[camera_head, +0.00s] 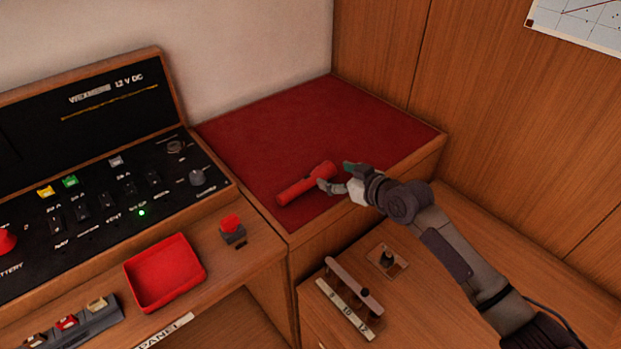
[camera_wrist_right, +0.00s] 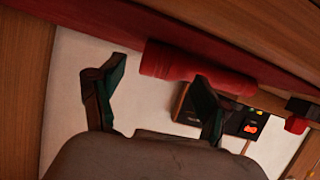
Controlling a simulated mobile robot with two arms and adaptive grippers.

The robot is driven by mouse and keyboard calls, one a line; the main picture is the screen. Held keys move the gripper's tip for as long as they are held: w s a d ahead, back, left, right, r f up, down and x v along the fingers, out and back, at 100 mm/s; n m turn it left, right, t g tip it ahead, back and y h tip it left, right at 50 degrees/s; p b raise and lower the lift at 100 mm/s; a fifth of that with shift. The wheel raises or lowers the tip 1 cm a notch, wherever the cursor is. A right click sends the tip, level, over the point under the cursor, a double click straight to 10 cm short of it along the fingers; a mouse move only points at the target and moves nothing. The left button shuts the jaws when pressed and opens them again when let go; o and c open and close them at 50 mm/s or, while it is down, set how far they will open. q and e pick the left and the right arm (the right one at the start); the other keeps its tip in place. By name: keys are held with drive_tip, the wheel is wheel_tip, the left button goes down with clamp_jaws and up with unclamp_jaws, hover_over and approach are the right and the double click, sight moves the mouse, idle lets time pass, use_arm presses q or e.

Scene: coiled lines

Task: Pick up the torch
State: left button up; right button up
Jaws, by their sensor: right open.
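The torch (camera_head: 302,186) is a red cylinder lying on its side on the dark red padded top (camera_head: 285,130), near its front edge. My right gripper (camera_head: 337,177) reaches in from the right at the torch's right end. In the right wrist view, the torch (camera_wrist_right: 185,62) lies across the picture just beyond the two parted fingertips (camera_wrist_right: 160,82). The right jaws are open with nothing held between them. I cannot tell whether a fingertip touches the torch. My left gripper is not in view.
A switch panel (camera_head: 120,205) with a raised wooden back stands left. A red tray (camera_head: 165,272) and a red button (camera_head: 231,228) sit in front of it. A lever housing (camera_head: 353,288) is below my right arm.

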drive_tip(key=shift+w+a+f, duration=0.25)
drive_tip(key=shift+w+a, duration=0.05)
drive_tip(key=shift+w, duration=0.05)
drive_tip(key=c, duration=1.3)
drive_tip(key=shift+r, duration=0.1)
drive_tip(key=shift+c, duration=0.5)
drive_tip(key=shift+r, duration=0.1)
